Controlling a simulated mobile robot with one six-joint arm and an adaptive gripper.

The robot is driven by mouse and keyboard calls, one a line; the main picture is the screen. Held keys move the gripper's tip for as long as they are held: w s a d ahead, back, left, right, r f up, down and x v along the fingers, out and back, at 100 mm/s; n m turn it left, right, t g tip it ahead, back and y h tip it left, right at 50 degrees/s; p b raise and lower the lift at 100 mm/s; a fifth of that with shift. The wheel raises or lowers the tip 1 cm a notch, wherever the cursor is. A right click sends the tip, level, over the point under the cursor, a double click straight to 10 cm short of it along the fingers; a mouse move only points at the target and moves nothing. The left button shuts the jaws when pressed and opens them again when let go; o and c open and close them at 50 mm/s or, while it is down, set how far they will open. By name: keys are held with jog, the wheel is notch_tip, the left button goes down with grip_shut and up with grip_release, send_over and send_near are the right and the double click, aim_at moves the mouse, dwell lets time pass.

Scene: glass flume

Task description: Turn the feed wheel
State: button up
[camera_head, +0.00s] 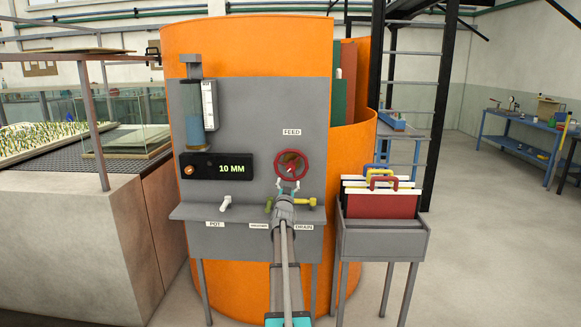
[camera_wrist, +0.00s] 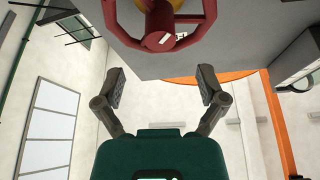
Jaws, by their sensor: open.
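The feed wheel is a red handwheel (camera_head: 291,165) on a grey panel (camera_head: 255,110), under a label reading FEED. It also shows at the top of the wrist view (camera_wrist: 158,35), partly cut off by the frame edge. My gripper (camera_head: 290,186) is just below the wheel's lower rim in the head view. In the wrist view my gripper (camera_wrist: 162,88) is open and empty. Its two fingers stand apart, with the wheel's rim beyond their tips. I cannot tell whether a fingertip touches the rim.
A display (camera_head: 215,167) reading 10 MM and a clear cylinder (camera_head: 193,105) sit left of the wheel. A white tap (camera_head: 226,203) and a yellow valve handle (camera_head: 303,203) are on the shelf below. A bin (camera_head: 384,238) of colored-handled plates stands right. The orange tank (camera_head: 250,45) is behind.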

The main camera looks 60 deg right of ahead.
aim_at(290, 170)
jog(key=p+x, duration=0.3)
jog(key=x, duration=0.6)
